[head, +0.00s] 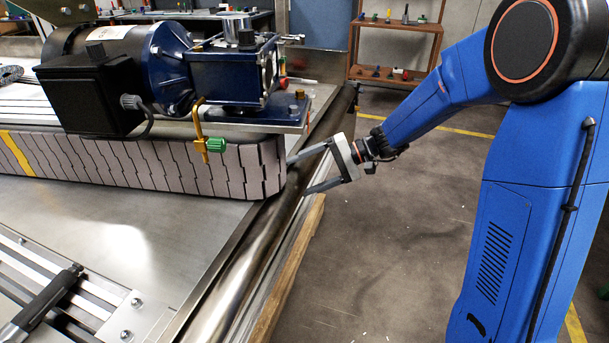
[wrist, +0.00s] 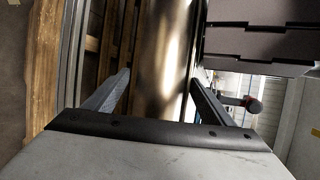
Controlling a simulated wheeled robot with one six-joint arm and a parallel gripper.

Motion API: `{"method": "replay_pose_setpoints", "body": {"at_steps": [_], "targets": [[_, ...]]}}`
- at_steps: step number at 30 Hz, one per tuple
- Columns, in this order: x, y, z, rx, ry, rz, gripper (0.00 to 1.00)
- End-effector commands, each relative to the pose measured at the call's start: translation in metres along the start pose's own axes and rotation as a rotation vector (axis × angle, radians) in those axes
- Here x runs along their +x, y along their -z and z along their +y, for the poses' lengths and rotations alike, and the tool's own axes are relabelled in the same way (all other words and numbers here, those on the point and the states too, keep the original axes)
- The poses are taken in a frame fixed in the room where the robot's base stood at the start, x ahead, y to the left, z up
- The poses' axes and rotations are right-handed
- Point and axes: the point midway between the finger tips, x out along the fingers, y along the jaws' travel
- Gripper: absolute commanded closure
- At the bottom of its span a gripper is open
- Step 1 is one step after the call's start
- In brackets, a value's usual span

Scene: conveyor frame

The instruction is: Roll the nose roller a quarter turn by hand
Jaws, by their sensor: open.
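The nose roller (head: 243,268) is a long, shiny metal cylinder running along the conveyor's end edge in the head view. My gripper (head: 299,176) reaches in from the right, with its two fingers spread around the roller near the end of the slatted belt. In the wrist view the roller (wrist: 163,50) runs between the open fingertips, one on each side. I cannot tell whether either finger touches it. Part of the roller is hidden behind my fingers in the head view.
The slatted belt (head: 190,165) ends close to my fingers. A blue motor and gearbox (head: 225,75) sits above it, with a brass clamp with a green knob (head: 214,145) in front. A wooden beam (head: 288,270) runs outside the roller. Open floor (head: 400,240) lies to the right.

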Motion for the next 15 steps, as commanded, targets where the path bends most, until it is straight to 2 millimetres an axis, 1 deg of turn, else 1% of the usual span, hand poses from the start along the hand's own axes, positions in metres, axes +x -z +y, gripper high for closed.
{"method": "replay_pose_setpoints", "body": {"at_steps": [4,8,11,15], "targets": [[-0.004,0.0,0.0,0.0,0.001,0.001,0.23],[-0.017,0.001,-0.001,0.0,0.002,0.003,0.23],[-0.035,0.001,0.0,-0.001,0.002,0.003,0.23],[-0.063,0.001,0.0,-0.001,0.001,0.005,0.23]]}}
